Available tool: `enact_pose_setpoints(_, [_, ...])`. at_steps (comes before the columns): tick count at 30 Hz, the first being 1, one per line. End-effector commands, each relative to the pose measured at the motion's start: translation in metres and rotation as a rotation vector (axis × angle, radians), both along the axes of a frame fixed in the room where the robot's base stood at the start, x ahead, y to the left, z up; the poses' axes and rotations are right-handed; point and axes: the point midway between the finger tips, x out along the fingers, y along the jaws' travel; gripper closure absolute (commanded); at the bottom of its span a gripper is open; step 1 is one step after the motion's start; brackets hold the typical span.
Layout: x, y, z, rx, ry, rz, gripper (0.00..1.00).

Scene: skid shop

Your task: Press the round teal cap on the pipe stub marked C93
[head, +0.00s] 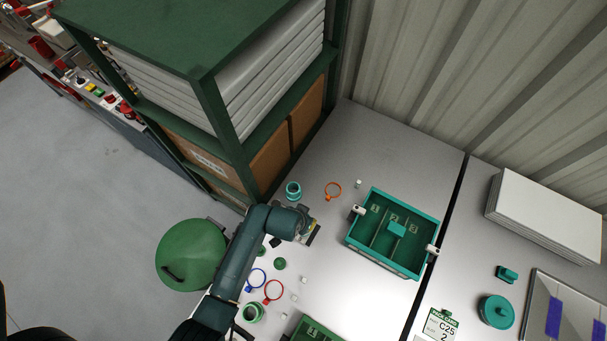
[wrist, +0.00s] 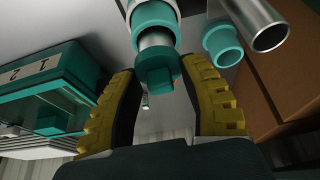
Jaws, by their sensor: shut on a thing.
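My gripper (wrist: 158,92) has its yellow-ribbed fingers closed on a teal piece (wrist: 155,76) with a squared end. Beyond it, in line, are a silvery cylinder (wrist: 155,40) and a teal collar (wrist: 150,12), cut off by the top edge. I cannot tell whether the held piece touches the cylinder. In the head view, my gripper (head: 310,232) is over the table, and the held piece is hidden. A round teal cap with a raised knob (head: 495,312) lies on the right table. No C93 mark is readable, so I cannot tell which stub bears it.
A teal compartment bin (head: 376,199) stands right of my gripper. A teal ring-like part (head: 293,190) and an orange ring (head: 333,190) lie behind it. Blue (head: 257,278) and red (head: 273,291) rings lie in front. A green shelf rack (head: 238,155) rises at left. A card (head: 438,326) reads C25.

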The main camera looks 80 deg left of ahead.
Motion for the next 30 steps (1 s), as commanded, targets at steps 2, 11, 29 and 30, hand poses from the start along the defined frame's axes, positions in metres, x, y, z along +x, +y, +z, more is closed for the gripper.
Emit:
enact_pose_setpoints(2, [0.0002,0.0002,-0.0017,0.001,-0.001,0.0,0.67])
enact_pose_setpoints(11, [0.0001,0.0001,-0.0028,0.001,-0.001,0.0,0.67])
enact_pose_setpoints(29, [-0.0001,-0.0002,-0.0051,0.0,0.0,0.0,0.27])
enact_pose_setpoints(30, [-0.0001,-0.0002,-0.0051,0.0,0.0,0.0,0.27])
